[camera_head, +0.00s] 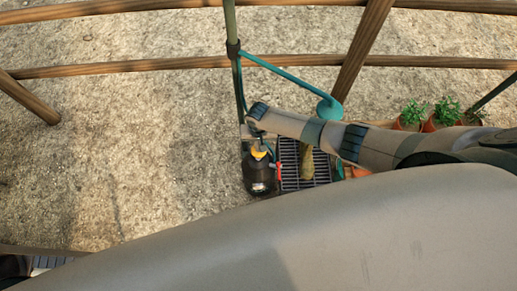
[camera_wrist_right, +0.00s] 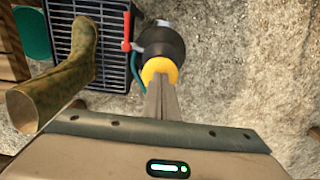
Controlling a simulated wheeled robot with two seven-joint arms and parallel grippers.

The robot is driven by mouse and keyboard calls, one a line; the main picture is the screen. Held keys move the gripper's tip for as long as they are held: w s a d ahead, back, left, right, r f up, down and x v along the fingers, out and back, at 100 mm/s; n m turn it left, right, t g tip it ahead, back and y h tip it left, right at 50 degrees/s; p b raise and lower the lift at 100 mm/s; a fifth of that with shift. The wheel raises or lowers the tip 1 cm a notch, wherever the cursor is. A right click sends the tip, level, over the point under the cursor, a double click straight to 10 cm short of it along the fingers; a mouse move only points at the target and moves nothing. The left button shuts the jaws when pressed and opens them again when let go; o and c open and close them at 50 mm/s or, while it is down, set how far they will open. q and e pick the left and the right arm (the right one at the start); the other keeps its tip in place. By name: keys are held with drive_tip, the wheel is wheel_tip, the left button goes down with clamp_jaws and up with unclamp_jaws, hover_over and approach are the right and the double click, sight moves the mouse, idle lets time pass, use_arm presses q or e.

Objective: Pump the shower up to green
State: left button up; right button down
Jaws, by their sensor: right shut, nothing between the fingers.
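The shower's black pump tank (camera_head: 259,176) stands on the gravel beside a drain grate, and its dark body also shows in the wrist view (camera_wrist_right: 170,42). It has a yellow collar (camera_wrist_right: 159,71) on top and a small pale patch on its side, too small to read. A red lever (camera_wrist_right: 126,32) sits beside it. The teal shower head (camera_head: 329,109) hangs from an arm on the upright pole (camera_head: 231,25). My right gripper (camera_wrist_right: 160,88) is shut and empty, its fingers over the yellow collar; contact is unclear. My left gripper is not in view.
Potted plants (camera_head: 430,118) stand farther right. Wooden rails (camera_head: 150,68) run behind. Open gravel (camera_head: 130,150) lies left of the tank.

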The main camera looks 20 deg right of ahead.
drive_tip(key=shift+f, duration=0.2)
idle(0.5)
drive_tip(key=shift+f+b, duration=1.75)
drive_tip(key=shift+f, duration=0.45)
drive_tip(key=shift+r, duration=0.1)
wheel_tip(320, 180, up, 5)
drive_tip(key=p, duration=0.5)
drive_tip(key=shift+f, duration=0.2)
